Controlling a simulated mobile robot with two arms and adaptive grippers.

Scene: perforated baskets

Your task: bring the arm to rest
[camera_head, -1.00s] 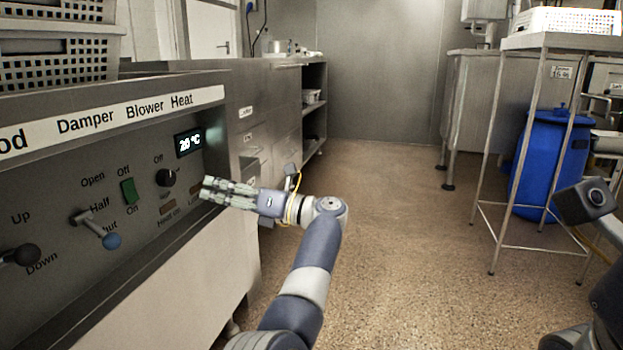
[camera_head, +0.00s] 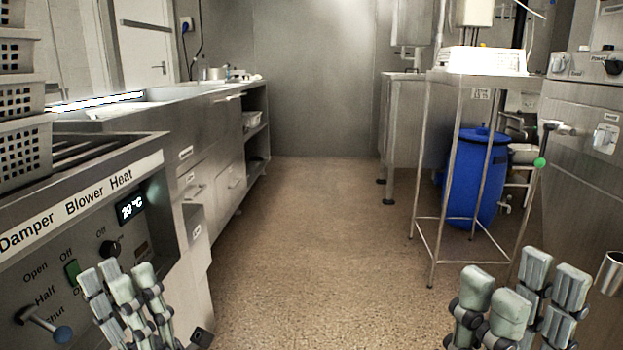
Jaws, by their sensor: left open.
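My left gripper (camera_head: 125,295) shows at the bottom left, its grey fingers pointing up and spread apart, open and empty. It is in front of the lower part of the control panel (camera_head: 75,225), close to the green switch (camera_head: 72,271) and the lever with the blue knob (camera_head: 62,333) in the picture. My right gripper (camera_head: 522,296) shows at the bottom right with its fingers up and gaps between them. I see nothing held in it. The arms behind both grippers are mostly cut off by the bottom edge.
White perforated baskets (camera_head: 22,150) are stacked at the left. A steel counter (camera_head: 215,120) runs along the left wall. A steel stand (camera_head: 425,170) and a blue barrel (camera_head: 474,178) are at the right, with a steel machine (camera_head: 585,160) nearer. The middle floor (camera_head: 310,235) is clear.

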